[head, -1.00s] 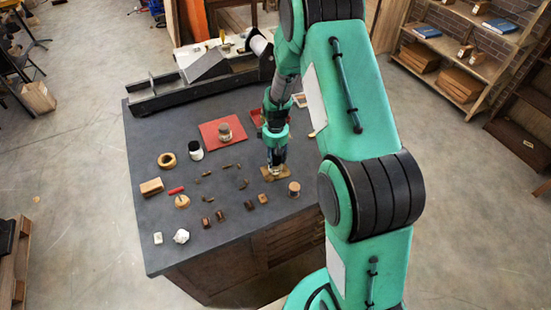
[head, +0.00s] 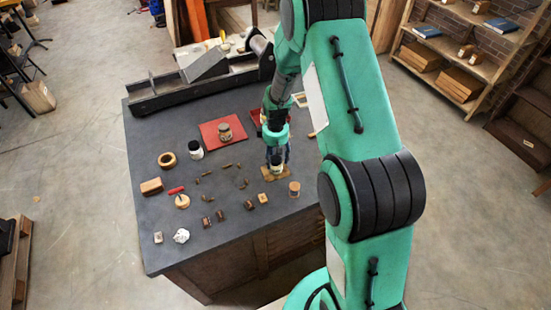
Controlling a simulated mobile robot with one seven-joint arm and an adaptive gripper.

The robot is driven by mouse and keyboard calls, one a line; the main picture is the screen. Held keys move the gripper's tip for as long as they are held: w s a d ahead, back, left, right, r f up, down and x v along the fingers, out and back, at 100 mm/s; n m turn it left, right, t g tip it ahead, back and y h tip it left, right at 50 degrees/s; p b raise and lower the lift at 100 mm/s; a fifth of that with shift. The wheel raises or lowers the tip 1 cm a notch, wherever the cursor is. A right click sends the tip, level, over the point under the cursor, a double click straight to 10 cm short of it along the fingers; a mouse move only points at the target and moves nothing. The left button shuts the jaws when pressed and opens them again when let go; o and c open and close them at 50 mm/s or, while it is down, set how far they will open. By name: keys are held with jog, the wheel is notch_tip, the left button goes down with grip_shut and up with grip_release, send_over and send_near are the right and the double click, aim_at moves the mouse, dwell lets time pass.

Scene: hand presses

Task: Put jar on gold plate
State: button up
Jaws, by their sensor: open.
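The gold plate (head: 266,174) lies flat near the right front part of the dark table. A small pale jar with a dark top (head: 277,168) stands upright on it, partly hidden by my fingers. My gripper (head: 277,160) points down over the plate, open, with its fingers around or beside the jar; contact cannot be made out. Another white jar with a black lid (head: 196,150) stands on the table at left, apart from the gripper.
A tape-like ring (head: 167,160), wooden blocks (head: 151,187) and several small pieces lie at left and in front. A wooden spool (head: 294,188) stands close right of the gold plate. A dark metal press bed (head: 180,91) runs along the back.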

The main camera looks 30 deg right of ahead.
notch_tip(320, 180, up, 12)
jog(key=shift+f+b, duration=0.15)
jog(key=shift+b, duration=0.25)
dwell(0.7)
jog(key=s+a+r+m+t, duration=0.1)
jog(key=s+a+r, duration=0.1)
jog(key=s+r, duration=0.35)
jog(key=s+a+r+t, duration=0.1)
jog(key=s+a+r, duration=0.1)
jog(key=r, duration=0.7)
jog(key=s+a+r+m, duration=0.1)
jog(key=s+a+r, duration=0.2)
jog(key=r, duration=0.5)
jog(key=s+a+r+m+t, duration=0.1)
jog(key=s+r, duration=0.2)
jog(key=s, duration=0.5)
jog(key=s+a+r+m+t, duration=0.1)
jog(key=s+r, duration=0.3)
jog(key=s, duration=0.4)
jog(key=s+a+r+m+t, duration=0.1)
jog(key=s+a+r, duration=0.2)
jog(key=s, duration=0.4)
jog(key=shift+s+a+r+t, duration=0.2)
jog(key=shift+s+a+t, duration=0.1)
jog(key=shift+s, duration=0.1)
